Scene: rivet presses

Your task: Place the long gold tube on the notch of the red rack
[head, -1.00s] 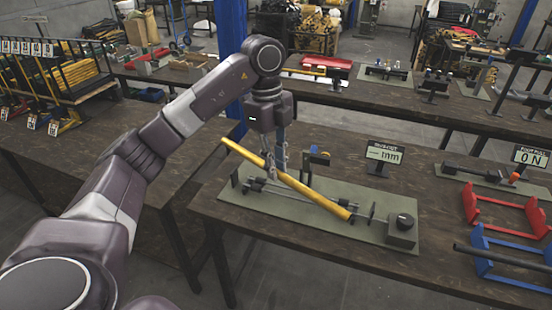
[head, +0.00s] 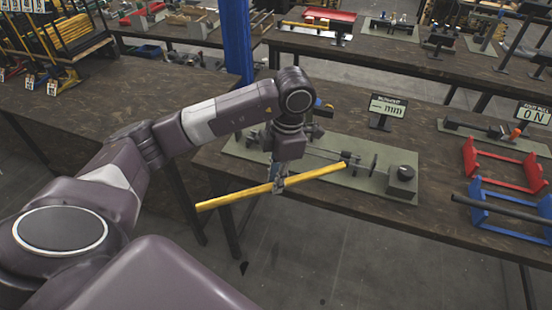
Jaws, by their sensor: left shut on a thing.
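The long gold tube (head: 235,195) is in the head view, held in the air in front of the table's front edge and slightly tilted, its right end higher. My left gripper (head: 279,183) is shut on the tube near its middle. The red rack (head: 505,165) stands on the table at the right, with two notched end plates and rails between them; it looks empty. It is well to the right of the tube and apart from it. My right gripper is not in view.
A blue rack (head: 508,217) in front of the red one holds a dark tube (head: 500,208). A green measuring plate (head: 345,177) with a fixture lies behind the gold tube. A "mm" display (head: 388,107) stands behind it. Bare table lies between the plate and the racks.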

